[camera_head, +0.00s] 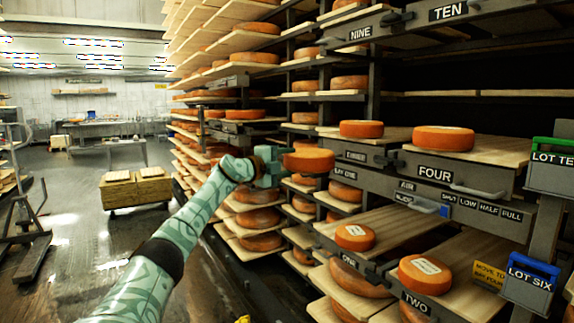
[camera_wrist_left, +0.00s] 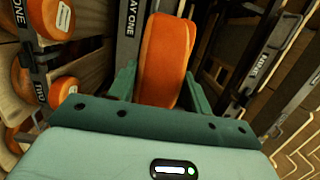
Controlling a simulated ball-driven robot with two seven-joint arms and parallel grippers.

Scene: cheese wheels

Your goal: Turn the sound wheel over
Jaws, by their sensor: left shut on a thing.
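My left gripper (camera_head: 282,161) is shut on an orange cheese wheel (camera_head: 312,160), holding it in the air in front of the rack, left of the board marked THREE. The held wheel looks roughly level in the head view, and no paper label shows on it. In the left wrist view the same wheel (camera_wrist_left: 163,60) stands between the two green fingers. Other orange wheels sit on pulled-out boards: on THREE (camera_head: 361,129), on FOUR (camera_head: 443,138), on ONE (camera_head: 354,237) and on TWO (camera_head: 424,274). I cannot tell which wheel is the sound one. My right gripper is not in view.
A tall rack (camera_head: 345,191) full of boards and wheels runs along the middle. Boards ONE (camera_head: 385,226) and FOUR (camera_head: 490,154) jut out. Lot bins (camera_head: 530,280) stand at the right. A low wooden stack (camera_head: 137,188) is on the floor. The floor left of my arm is open.

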